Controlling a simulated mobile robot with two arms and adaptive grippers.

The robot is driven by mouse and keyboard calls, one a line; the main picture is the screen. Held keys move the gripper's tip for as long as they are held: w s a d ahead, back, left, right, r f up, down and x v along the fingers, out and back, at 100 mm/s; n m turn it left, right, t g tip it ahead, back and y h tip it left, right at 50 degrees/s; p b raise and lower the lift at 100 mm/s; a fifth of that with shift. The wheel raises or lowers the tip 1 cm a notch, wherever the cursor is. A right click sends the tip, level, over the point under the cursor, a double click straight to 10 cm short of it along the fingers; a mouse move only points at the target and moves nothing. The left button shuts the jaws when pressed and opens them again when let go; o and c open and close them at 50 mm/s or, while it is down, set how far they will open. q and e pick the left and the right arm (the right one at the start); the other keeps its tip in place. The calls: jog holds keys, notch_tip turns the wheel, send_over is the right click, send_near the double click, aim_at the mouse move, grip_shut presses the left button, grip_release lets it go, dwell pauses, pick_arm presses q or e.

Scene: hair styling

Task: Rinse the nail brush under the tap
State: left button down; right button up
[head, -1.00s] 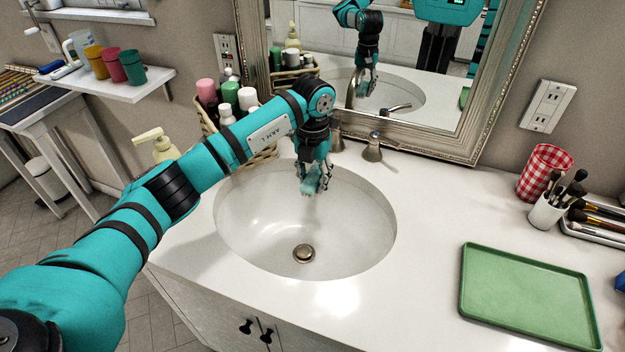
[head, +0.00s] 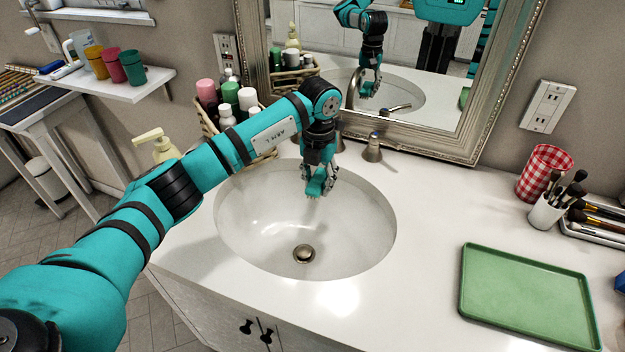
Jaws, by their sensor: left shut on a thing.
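My left gripper (head: 319,184) hangs over the back part of the sink basin (head: 365,225), pointing down. It is shut on a small teal thing at its fingertips, which I take to be the nail brush (head: 315,189); the fingers cover much of it. The tap's spout is hidden behind my left wrist, but it shows in the mirror (head: 420,65). A tap handle (head: 373,148) stands on the counter to the right of the wrist. I cannot make out running water. My right gripper is not in view.
A green tray (head: 530,297) lies on the counter at right. Behind it are a brush cup (head: 546,212) and a red checked tumbler (head: 545,172). A soap pump (head: 157,146) and a basket of bottles (head: 263,149) stand left of the sink. The front counter is clear.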

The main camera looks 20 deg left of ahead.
pick_arm(q)
jog(key=s+d+p, duration=0.2)
jog(key=s+p, duration=0.1)
jog(key=s, duration=0.3)
jog(key=shift+s+d, duration=0.35)
jog(key=shift+s, duration=0.05)
jog(key=shift+r, duration=0.15)
dwell(1.1)
jog(key=s+d+r+p, duration=0.2)
jog(key=s+r+p, duration=0.1)
jog(key=s+p, duration=0.1)
jog(key=shift+s+r, duration=0.35)
jog(key=shift+r, duration=0.05)
dwell(0.7)
